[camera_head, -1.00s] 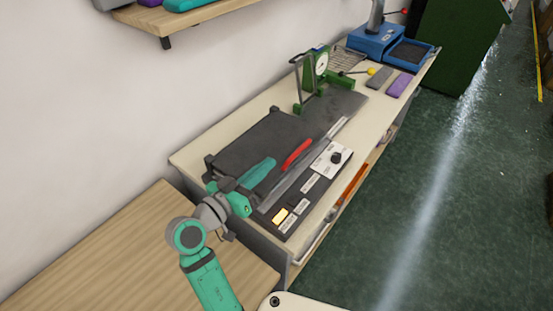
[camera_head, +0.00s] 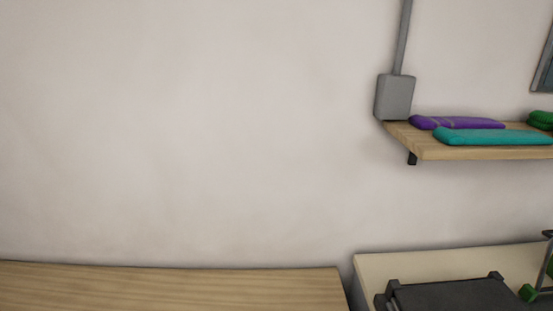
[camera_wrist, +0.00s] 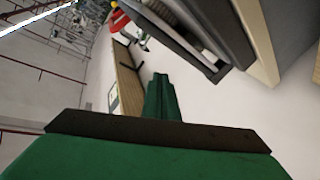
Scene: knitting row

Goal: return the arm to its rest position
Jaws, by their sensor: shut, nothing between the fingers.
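My gripper (camera_wrist: 161,84) shows in the wrist view as two narrow green fingers side by side, shut and empty. The broad green body and a dark band below them fill the bottom of that view. No object touches the fingertips. My arm and gripper are out of the head view, so the arm's full pose is hidden.
The head view shows a bare wooden bench (camera_head: 170,287) and a cream table (camera_head: 430,263) carrying a black machine (camera_head: 450,296). A wall shelf (camera_head: 480,151) holds purple (camera_head: 455,122) and teal (camera_head: 495,137) bundles. A grey box (camera_head: 395,97) is on the wall.

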